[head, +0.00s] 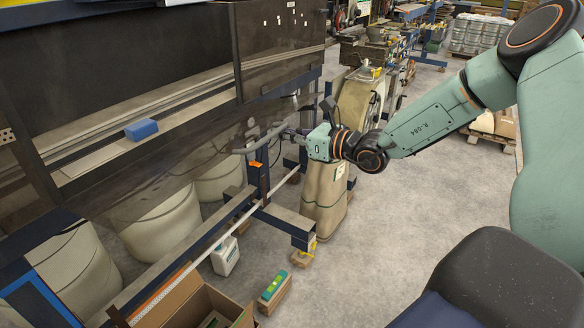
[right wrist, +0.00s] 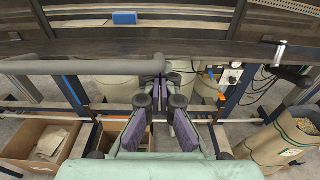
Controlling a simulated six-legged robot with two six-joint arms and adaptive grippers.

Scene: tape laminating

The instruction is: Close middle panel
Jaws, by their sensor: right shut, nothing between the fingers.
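The middle panel (head: 215,140) is a dark see-through sheet on the front of the machine. It slants out and down from the opening, and the ledge inside the machine shows above it. A grey bar handle (head: 262,139) runs along its outer side; in the right wrist view the handle (right wrist: 85,67) comes in from the left and ends near the middle. My right gripper (head: 296,132) is shut and empty by the handle's right end. In the right wrist view its fingers (right wrist: 160,100) are just below that end; contact is unclear. My left gripper is out of view.
A blue block (head: 141,129) lies on the machine's ledge. White bins (head: 160,222) stand beneath the panel. A blue frame with a long rail, a cardboard box (head: 200,303) and a tan sack-like container (head: 327,205) are close by.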

